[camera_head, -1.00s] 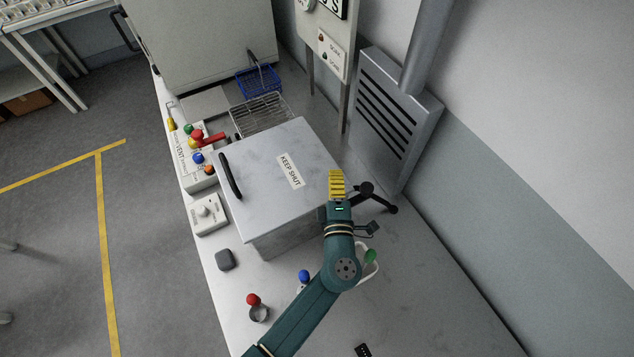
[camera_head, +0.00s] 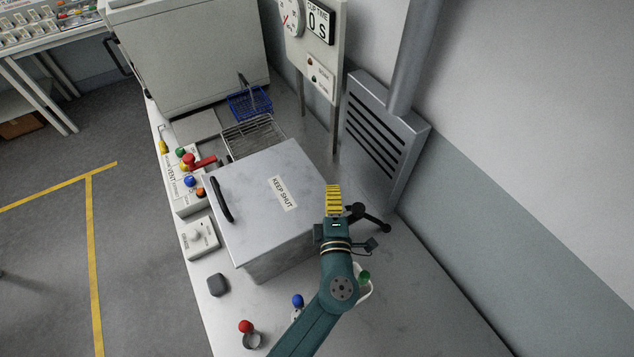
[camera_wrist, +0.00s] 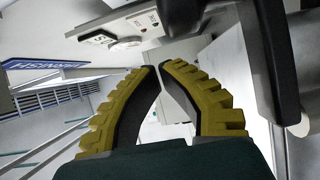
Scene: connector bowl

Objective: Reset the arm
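My gripper (camera_head: 333,200) shows in the head view at the end of my teal arm. It is raised in front of the right side of the metal box marked KEEP SHUT. In the wrist view its two yellow, black-lined fingers (camera_wrist: 159,67) curve in until their tips almost meet. Nothing is held between them; only a pale background shows through the gap. The fingers look like one narrow yellow block in the head view.
The metal box (camera_head: 250,207) has a black handle. A black clamp-like part (camera_head: 368,215) sits close to the gripper's right. A control panel (camera_head: 184,188), a blue basket (camera_head: 250,102), a wire rack (camera_head: 252,137) and a wall vent (camera_head: 380,128) stand around. The right bench is mostly clear.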

